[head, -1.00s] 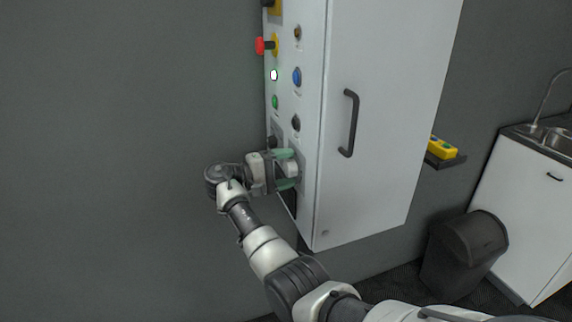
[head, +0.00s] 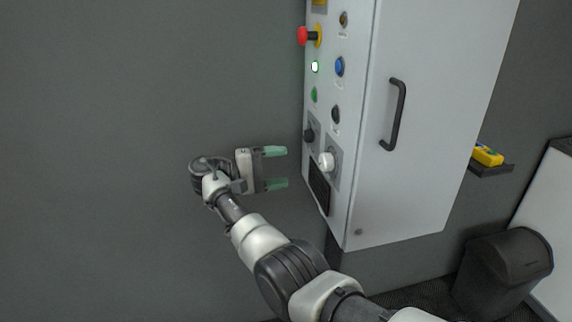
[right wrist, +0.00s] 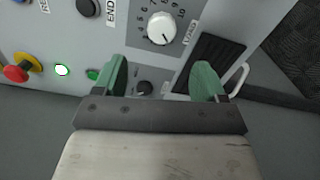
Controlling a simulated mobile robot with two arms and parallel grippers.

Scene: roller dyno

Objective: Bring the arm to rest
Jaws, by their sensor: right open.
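My right gripper (head: 276,168) is open and empty, with green fingertips. It is in front of the dark grey wall, to the left of the control cabinet (head: 420,120), with a gap to the panel. In the right wrist view its two fingers (right wrist: 160,82) are spread apart, with nothing between them but the panel behind. A white knob (head: 326,161) on the panel is nearest; it also shows in the right wrist view (right wrist: 162,28) with a numbered scale. My left gripper is not in view.
The panel carries a red emergency button (head: 303,36), a lit indicator (head: 314,66), a blue button (head: 339,66) and a green button (head: 314,94). A dark bin (head: 505,265) stands at the lower right. The wall to the left is clear.

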